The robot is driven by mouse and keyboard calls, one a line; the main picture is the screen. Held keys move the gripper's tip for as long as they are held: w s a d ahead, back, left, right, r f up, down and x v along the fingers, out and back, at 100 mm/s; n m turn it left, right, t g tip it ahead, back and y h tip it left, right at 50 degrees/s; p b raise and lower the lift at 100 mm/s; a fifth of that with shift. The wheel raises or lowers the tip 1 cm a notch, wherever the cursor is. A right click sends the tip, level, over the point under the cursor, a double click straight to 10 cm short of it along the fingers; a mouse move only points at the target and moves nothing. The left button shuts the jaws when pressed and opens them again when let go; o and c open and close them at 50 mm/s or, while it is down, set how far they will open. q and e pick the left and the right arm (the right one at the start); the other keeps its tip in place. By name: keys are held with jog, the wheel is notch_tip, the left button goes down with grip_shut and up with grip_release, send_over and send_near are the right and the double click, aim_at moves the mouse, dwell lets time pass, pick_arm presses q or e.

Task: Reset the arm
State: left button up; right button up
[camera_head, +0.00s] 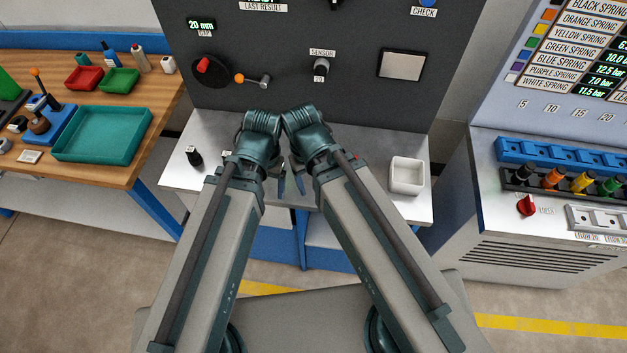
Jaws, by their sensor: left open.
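My two arms come up from the bottom and nearly meet in front of the grey test panel (290,110). Both are folded at their far ends, close together above the steel bench top (350,145). My left gripper (282,187) shows only in part, as small bluish fingertips below the folded wrist; it is open, and I see nothing held in it. My right gripper is mostly hidden by its own arm links, and its jaws cannot be made out.
A white square bin (406,176) stands at the bench's right and a small black knob (194,156) at its left. A wooden table (150,90) with a green tray (103,134) is at left. A cabinet (560,240) with coloured fittings stands at right.

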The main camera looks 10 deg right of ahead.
notch_tip(320, 180, down, 2)
jog(key=shift+f+b, duration=0.2)
jog(key=shift+b, duration=1)
